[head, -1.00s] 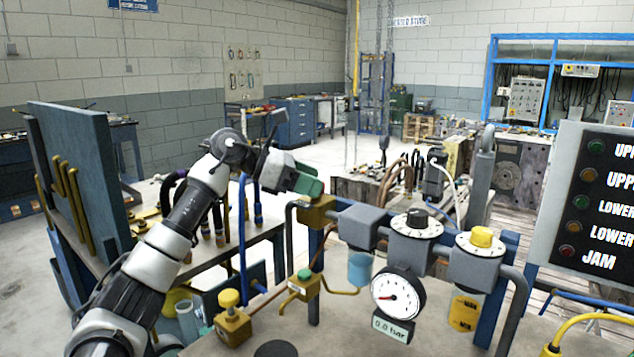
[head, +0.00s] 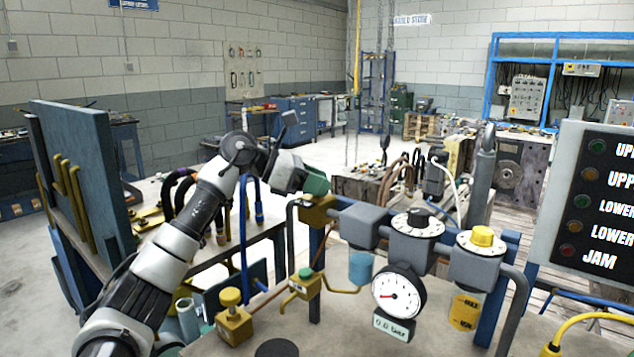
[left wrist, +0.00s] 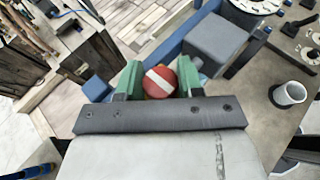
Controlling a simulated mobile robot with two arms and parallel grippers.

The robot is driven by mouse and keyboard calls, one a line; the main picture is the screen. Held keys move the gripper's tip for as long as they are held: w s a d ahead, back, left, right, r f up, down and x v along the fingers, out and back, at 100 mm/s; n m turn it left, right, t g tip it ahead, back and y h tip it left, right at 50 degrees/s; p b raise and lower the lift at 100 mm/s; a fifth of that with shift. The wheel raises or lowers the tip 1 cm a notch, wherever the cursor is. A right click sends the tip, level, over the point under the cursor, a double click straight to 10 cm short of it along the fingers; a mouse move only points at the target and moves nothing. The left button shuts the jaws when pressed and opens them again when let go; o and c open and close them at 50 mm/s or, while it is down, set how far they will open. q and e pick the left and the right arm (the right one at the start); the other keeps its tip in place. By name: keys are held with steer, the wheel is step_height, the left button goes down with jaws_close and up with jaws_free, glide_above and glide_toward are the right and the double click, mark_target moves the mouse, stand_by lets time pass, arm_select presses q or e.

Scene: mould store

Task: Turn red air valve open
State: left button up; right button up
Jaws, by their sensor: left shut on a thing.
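The red air valve's round knob (left wrist: 160,82) shows in the left wrist view, with a white stripe running diagonally, upper left to lower right. My left gripper (left wrist: 158,80) has its green fingers on either side of the knob and is shut on it. In the head view my left gripper (head: 315,184) sits at the top of the brass valve body (head: 317,213), hiding the red knob. The round pressure gauge (head: 398,294) has its needle at the low left, and its small display (head: 394,326) seems to read 0.0 bar. My right gripper is out of view.
A black knob (head: 418,217) and a yellow knob (head: 482,236) stand on the same pipe line to the right. A small brass valve with a yellow cap (head: 230,297) is at the bench front. An indicator panel (head: 597,200) stands at the right.

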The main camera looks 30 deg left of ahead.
arm_select(q)
steer(key=shift+n+t+y, duration=0.3)
steer(key=n+t+y, duration=0.3)
steer(key=n+y, duration=0.1)
steer(key=shift+n+y, duration=0.3)
steer(key=n+t+y, duration=0.1)
steer(key=n+y, duration=0.1)
steer(key=shift+n+y, duration=0.4)
steer(key=n+y+b, duration=0.2)
steer(key=n+y, duration=0.2)
steer(key=y, duration=0.1)
steer(key=shift+n+b, duration=0.3)
steer(key=shift+b, duration=0.05)
steer(key=n+g+y+b, duration=0.1)
steer(key=n+y, duration=0.1)
steer(key=n+g+y+b, duration=0.1)
steer(key=n+y, duration=0.1)
steer(key=y, duration=0.1)
steer(key=shift+n+g, duration=0.3)
steer(key=shift+n+g+y+b, duration=0.3)
steer(key=shift+n+y+b, duration=0.1)
steer(key=shift+y, duration=0.1)
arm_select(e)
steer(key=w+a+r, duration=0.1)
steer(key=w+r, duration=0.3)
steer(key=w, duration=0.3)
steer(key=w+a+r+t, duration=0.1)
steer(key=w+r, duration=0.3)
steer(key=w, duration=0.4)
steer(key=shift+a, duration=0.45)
